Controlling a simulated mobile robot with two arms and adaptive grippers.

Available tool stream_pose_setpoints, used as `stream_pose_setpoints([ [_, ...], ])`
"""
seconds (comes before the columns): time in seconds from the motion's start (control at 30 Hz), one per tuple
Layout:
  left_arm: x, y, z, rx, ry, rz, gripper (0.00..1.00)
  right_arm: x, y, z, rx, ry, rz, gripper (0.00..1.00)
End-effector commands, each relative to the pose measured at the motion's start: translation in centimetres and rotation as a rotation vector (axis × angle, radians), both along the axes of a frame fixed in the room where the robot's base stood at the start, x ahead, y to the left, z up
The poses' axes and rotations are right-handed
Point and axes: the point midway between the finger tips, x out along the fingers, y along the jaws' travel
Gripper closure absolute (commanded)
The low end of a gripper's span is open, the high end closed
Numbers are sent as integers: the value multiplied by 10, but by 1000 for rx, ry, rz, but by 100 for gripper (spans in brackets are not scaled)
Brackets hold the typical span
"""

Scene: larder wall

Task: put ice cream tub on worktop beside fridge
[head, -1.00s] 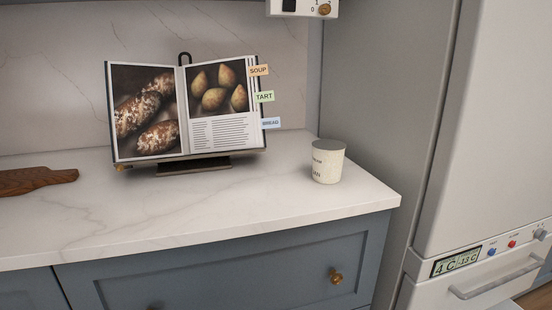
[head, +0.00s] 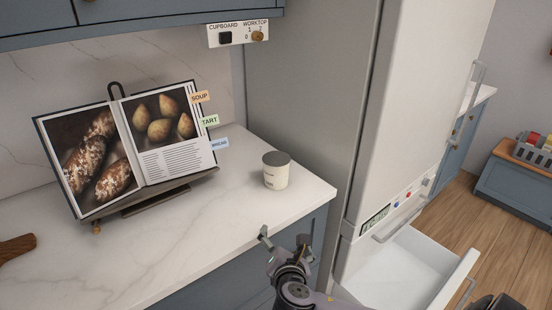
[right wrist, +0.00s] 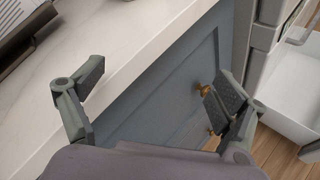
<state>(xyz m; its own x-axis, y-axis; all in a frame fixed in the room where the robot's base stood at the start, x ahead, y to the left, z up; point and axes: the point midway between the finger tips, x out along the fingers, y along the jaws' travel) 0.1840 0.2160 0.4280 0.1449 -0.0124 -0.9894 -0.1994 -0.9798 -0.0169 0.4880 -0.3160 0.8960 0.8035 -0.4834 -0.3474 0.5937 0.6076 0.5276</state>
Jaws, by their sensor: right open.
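The ice cream tub (head: 276,172), a small cream cup-shaped tub with a grey lid, stands upright on the white marble worktop (head: 190,240), near its right end beside the tall fridge (head: 400,110). My right gripper (head: 285,243) is open and empty, low in front of the worktop's front edge and apart from the tub. In the right wrist view its spread fingers (right wrist: 155,85) show over the worktop edge and the blue drawer front, with nothing between them. A pale sliver at that view's top edge may be the tub. My left gripper is not in view.
A white drawer (head: 415,265) stands open at the fridge's base, right of my right arm. An open cookbook on a stand (head: 135,145) is left of the tub, with a wooden board (head: 15,250) farther left. A switch panel (head: 238,34) hangs above. Worktop around the tub is clear.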

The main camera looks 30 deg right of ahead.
Motion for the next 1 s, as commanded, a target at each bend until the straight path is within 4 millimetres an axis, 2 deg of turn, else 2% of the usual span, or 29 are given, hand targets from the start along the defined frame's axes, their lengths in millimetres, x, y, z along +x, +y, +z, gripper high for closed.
stream_pose_setpoints([
  [0.03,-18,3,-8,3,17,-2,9,12,-7,22,-129,-5,37,9],
  [0.1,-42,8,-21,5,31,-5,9,25,-15,45,-308,-1,84,9],
  [0.2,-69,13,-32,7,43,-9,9,38,-22,70,-518,8,124,9],
  [0.33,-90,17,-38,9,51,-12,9,47,-28,89,-680,19,148,9],
  [0.47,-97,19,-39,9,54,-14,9,57,-33,95,-734,25,150,9],
  [0.57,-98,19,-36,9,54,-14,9,72,-42,96,-737,25,149,9],
  [0.8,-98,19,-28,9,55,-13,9,119,-68,96,-732,25,148,9],
  [1.0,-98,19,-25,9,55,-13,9,148,-83,94,-730,26,150,9],
])
